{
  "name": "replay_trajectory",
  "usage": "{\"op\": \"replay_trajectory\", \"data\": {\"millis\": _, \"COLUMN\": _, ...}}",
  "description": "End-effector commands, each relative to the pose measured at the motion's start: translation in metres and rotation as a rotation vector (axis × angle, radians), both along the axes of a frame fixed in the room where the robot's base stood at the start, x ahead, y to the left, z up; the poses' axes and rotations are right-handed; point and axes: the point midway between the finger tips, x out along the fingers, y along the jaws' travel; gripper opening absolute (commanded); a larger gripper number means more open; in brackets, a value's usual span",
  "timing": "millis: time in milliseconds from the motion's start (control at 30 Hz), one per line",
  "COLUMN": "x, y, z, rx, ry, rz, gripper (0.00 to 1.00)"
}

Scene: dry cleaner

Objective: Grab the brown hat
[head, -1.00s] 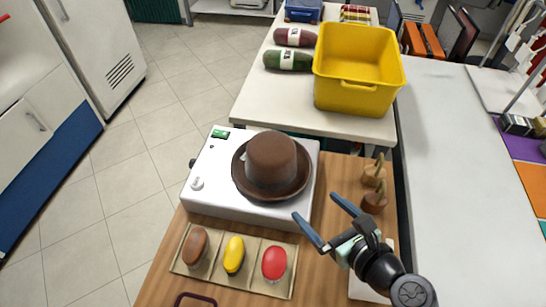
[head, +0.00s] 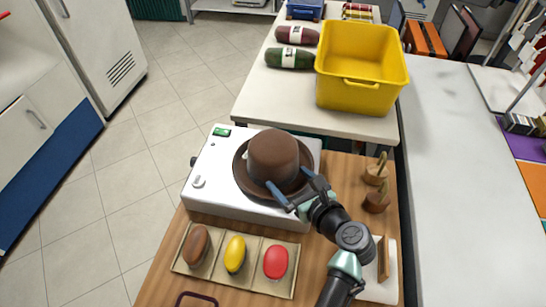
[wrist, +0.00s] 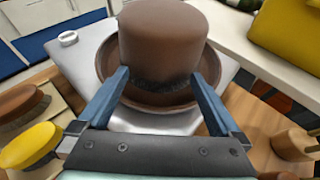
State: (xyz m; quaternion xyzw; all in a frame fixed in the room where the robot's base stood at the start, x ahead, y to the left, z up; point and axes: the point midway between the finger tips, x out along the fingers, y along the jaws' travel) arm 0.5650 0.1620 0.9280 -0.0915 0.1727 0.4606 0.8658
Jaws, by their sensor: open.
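The brown hat (head: 273,157) sits upright, crown up, on a white box-shaped appliance (head: 214,185) on the wooden table. My gripper (head: 289,189) is open at the near right side of the hat, its blue fingers pointing at the crown. In the wrist view the hat (wrist: 163,45) fills the upper middle. There the open fingers of my gripper (wrist: 165,90) reach over the near brim, one on each side of the crown's lower part. I cannot tell whether either finger touches the hat.
A tray (head: 211,274) with brown, yellow and red brushes lies at the front. Two wooden-handled items (head: 376,200) stand right of the appliance. A yellow bin (head: 345,95) and rolled bundles (head: 290,58) are on the white table behind.

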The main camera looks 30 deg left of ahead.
Motion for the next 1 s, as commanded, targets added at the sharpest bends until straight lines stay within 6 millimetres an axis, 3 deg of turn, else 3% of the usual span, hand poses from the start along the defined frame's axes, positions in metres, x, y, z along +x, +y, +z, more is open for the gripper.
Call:
{"op": "replay_trajectory", "data": {"millis": 233, "x": 0.0009, "y": 0.0012, "z": -0.0006, "rx": 0.000, "ry": 0.000, "rz": -0.001, "gripper": 0.98}}
{"op": "replay_trajectory", "data": {"millis": 767, "x": 0.0005, "y": 0.0016, "z": -0.0007, "rx": 0.000, "ry": 0.000, "rz": 0.001, "gripper": 0.03}}
{"op": "replay_trajectory", "data": {"millis": 1000, "x": 0.0005, "y": 0.0023, "z": 0.0001, "rx": 0.000, "ry": -0.001, "rz": 0.003, "gripper": 0.00}}
